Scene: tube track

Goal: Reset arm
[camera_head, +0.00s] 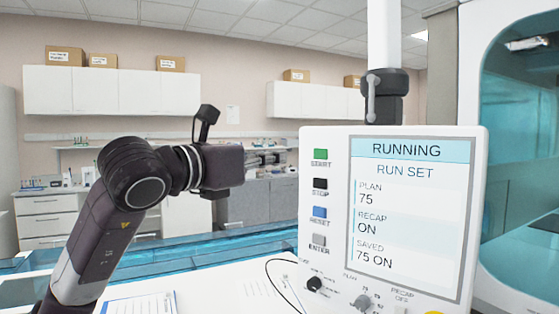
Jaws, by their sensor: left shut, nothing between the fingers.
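My left arm (104,225) rises from the lower left, bends at a dark elbow joint and reaches right. My left gripper (278,158) is at its end, small and partly lost against the background cabinets; it is shut and empty, pointing right toward the control panel (325,140). In the picture it is apart from the green START button (320,154). Below START are a black STOP button (320,183), a blue RESET button (319,212) and a grey ENTER button (319,240). The screen (409,215) reads RUNNING, RUN SET, PLAN 75, RECAP ON, SAVED 75 ON. My right gripper does not show.
Knobs (362,301) sit low on the panel. A white post with a dark clamp (391,82) stands behind it. A glass-fronted machine (520,130) fills the right side. A clipboard with paper (140,304) lies at the lower left. Cabinets (120,92) line the back wall.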

